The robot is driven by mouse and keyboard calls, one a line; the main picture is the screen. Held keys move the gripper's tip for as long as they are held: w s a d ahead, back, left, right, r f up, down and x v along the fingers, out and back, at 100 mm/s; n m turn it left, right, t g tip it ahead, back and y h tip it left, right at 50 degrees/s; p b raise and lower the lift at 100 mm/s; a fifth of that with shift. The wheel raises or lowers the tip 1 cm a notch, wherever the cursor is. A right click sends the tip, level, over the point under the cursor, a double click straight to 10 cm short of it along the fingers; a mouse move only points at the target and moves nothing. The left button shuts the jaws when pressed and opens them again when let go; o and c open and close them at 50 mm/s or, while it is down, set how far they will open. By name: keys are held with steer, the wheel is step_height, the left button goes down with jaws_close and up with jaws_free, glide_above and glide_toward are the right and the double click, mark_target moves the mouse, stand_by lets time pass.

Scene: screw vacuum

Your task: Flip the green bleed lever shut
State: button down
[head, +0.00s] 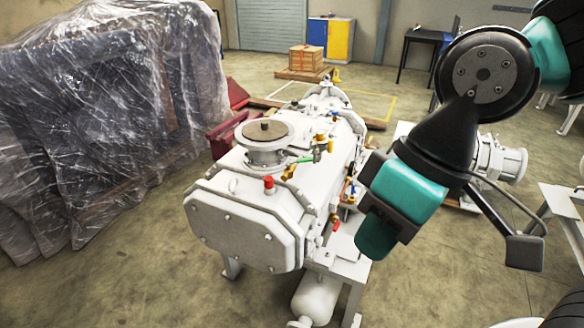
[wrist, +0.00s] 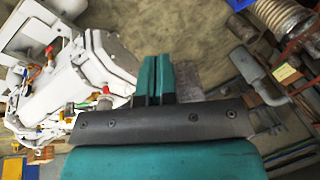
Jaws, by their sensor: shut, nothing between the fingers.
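The green bleed lever (head: 317,153) sits on top of the white vacuum pump (head: 230,218), beside the round flanged port, in the head view. At this size I cannot tell how far the lever is turned. My gripper (head: 374,238) hangs to the right of the pump, lower in the picture than the lever and well apart from it. In the wrist view my gripper's teal fingers (wrist: 155,64) are together with nothing between them.
Small yellow, red and blue valve handles line the pump's right side. A red cap (head: 268,183) stands on its top. A plastic-wrapped machine (head: 110,120) stands at the left. A wooden crate (head: 306,58) is at the back. Bare floor lies in front.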

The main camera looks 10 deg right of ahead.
steer(key=shift+w, duration=0.1)
steer(key=w+a+f+m+t+y+p, duration=0.1)
steer(key=w+a+m+t+y+p, duration=0.25)
steer(key=w+m, duration=0.65)
steer(key=w+a+f+m+t+y+p, duration=0.25)
steer(key=w+a+m, duration=0.3)
steer(key=w, duration=0.95)
steer(key=w+d+f+m+t+h+p, duration=0.35)
steer(key=w+d+f+m+t, duration=0.55)
steer(key=m, duration=0.9)
steer(key=d+f+m+h+p, duration=0.1)
steer(key=d+f+m+h, duration=0.5)
steer(key=f+m, duration=0.2)
steer(key=shift+s+d+m+t, duration=0.3)
steer(key=shift+m+t, duration=0.1)
steer(key=shift+m, duration=0.25)
steer(key=shift+w+d+f+h, duration=0.1)
steer(key=shift+h, duration=0.15)
